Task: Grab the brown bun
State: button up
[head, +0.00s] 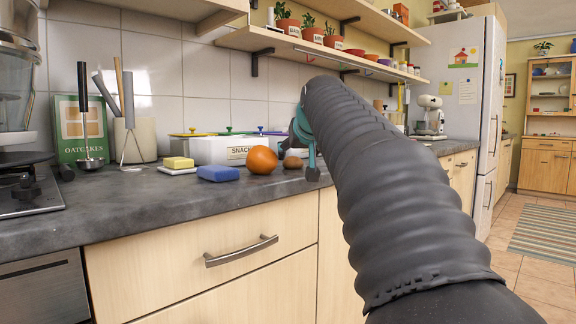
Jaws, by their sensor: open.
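A small brown rounded thing, which looks like the brown bun (292,162), lies on the grey counter just right of an orange (262,160). My gripper (310,165), with teal and dark parts, is at the end of my black sleeved arm, over the counter just right of the brown thing. It is open. My arm hides much of the gripper and the counter behind it. I cannot tell whether a finger touches the brown thing.
A blue sponge (218,173), a yellow block (178,163) and a white snack box (222,150) with coloured lids are nearby. Utensils in a holder (135,138) and a hob (30,190) are at left. The counter's front strip (150,205) is clear. A shelf (300,45) hangs above.

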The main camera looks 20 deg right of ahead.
aim_at(295, 160)
jog(key=shift+x, duration=2.7)
jog(key=c, duration=0.9)
